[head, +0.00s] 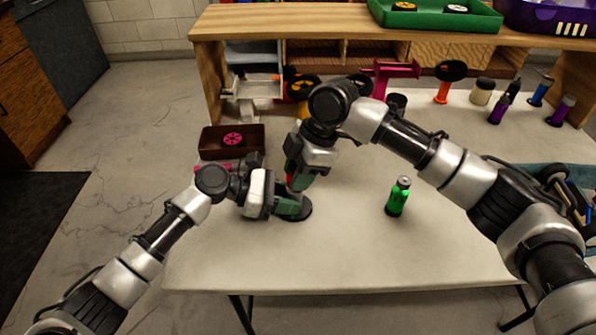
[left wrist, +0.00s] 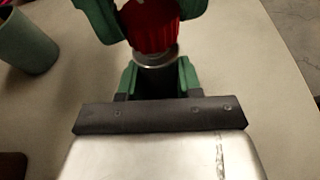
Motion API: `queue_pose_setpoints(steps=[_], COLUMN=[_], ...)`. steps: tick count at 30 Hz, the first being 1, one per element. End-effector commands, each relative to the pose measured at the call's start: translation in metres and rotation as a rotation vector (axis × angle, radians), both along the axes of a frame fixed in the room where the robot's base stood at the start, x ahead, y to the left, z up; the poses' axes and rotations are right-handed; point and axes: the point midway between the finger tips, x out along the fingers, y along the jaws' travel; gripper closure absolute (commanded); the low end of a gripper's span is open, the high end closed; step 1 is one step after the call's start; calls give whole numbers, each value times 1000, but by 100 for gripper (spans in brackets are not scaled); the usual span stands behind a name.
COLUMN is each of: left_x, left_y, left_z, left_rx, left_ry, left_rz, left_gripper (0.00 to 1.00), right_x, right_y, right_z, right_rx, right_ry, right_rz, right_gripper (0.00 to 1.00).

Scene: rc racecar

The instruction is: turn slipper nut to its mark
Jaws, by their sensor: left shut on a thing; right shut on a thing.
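A red ribbed piece, which looks like the slipper nut (left wrist: 152,30), shows in the left wrist view above a silver disc (left wrist: 156,58). My right gripper (left wrist: 148,22) comes from above, with green fingers shut on the red piece. My left gripper (left wrist: 158,76) is shut on a dark part (left wrist: 156,86) below the disc. In the head view my left gripper (head: 299,207) is low over a dark round base (head: 304,213) on the table, and my right gripper (head: 296,183) points down just above it. The fingers hide most of the nut, and I cannot make out a mark.
A dark tray (head: 215,151) with a pink wheel (head: 233,139) is at the left. A green bottle (head: 398,197) stands to the right. Wheels, tools and jars line the back under a wooden shelf (head: 420,30). The table's front (head: 350,265) is clear.

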Motion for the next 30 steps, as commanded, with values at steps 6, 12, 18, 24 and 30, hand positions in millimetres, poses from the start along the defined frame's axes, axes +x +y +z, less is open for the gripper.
queue_pose_setpoints(steps=[6,12,18,24,30], left_x=[0,0,0,0,0], left_y=[0,0,0,0,0], left_z=[0,-1,-1,-1,-1], left_rx=[1,1,1,1,2], left_ry=[1,1,1,1,1], left_rz=[0,0,0,0,-1], left_gripper=[86,86,86,86,86], right_x=[-1,-2,-3,-4,-5], right_y=[0,-1,0,0,1], right_z=[0,0,0,0,0], right_rx=[1,1,1,0,1], right_ry=[0,-2,-2,-2,-2], right_rz=[-108,-278,-467,-658,-848], right_gripper=[90,90,90,90,90])
